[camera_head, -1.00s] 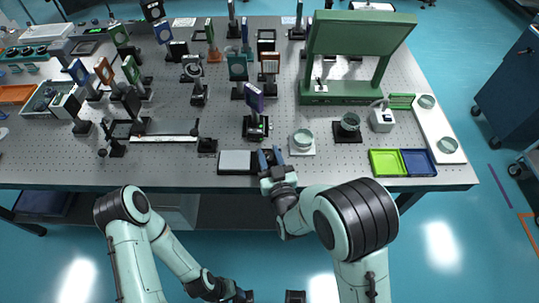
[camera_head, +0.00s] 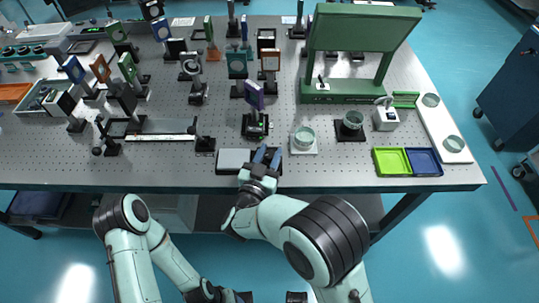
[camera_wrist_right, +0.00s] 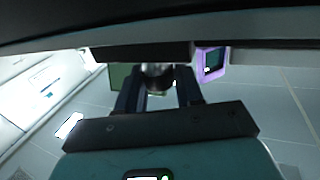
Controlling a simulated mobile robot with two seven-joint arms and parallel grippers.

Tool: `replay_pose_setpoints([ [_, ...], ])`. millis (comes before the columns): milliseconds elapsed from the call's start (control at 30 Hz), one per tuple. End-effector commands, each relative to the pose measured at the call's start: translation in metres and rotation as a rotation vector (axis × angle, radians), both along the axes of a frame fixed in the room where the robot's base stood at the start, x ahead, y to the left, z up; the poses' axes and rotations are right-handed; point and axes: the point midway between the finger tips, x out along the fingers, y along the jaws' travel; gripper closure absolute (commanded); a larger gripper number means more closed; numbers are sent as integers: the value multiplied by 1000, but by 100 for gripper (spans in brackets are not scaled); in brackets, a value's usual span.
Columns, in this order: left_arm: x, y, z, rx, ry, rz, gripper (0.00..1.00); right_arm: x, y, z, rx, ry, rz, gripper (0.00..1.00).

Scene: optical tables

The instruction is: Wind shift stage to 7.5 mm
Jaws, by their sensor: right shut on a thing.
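The shift stage, a low black block with a pale flat top plate (camera_head: 233,158), lies near the front edge of the optical table. My right gripper (camera_head: 267,157) is at the stage's right end. In the right wrist view its two dark fingers (camera_wrist_right: 158,92) are shut on a small round dark knob (camera_wrist_right: 157,72) below a dark block. The knob is hidden by the fingers in the head view. I cannot read any scale or travel on the stage. My left arm hangs in front of the table, and its fingertips are not visible.
Behind the stage stands a purple-framed optic (camera_head: 253,97). A glass dish on a white pad (camera_head: 303,138) is to the right, with green (camera_head: 391,162) and blue (camera_head: 423,162) trays beyond. A rail (camera_head: 160,137) lies left.

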Motion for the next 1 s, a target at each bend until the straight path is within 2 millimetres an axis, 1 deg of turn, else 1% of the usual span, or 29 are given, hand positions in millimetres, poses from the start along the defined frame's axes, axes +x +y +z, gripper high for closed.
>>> replay_pose_setpoints([
  [200, 0, 0, 2, 0, 1, 0, 43, 1, 0, 1, 1, -3, -125, 94],
  [400, 0, 0, 3, 0, 1, 0, 43, 1, 0, 1, 1, -3, -190, 94],
  [933, 0, 0, 4, 0, 0, 0, 43, 2, -1, 2, 0, -5, -218, 94],
  [967, 0, 0, 4, 0, 0, 0, 43, 2, -1, 2, 0, -5, -218, 61],
  [1000, 0, 0, 4, 0, 0, 0, 43, 2, -1, 1, 0, -5, -218, 48],
])
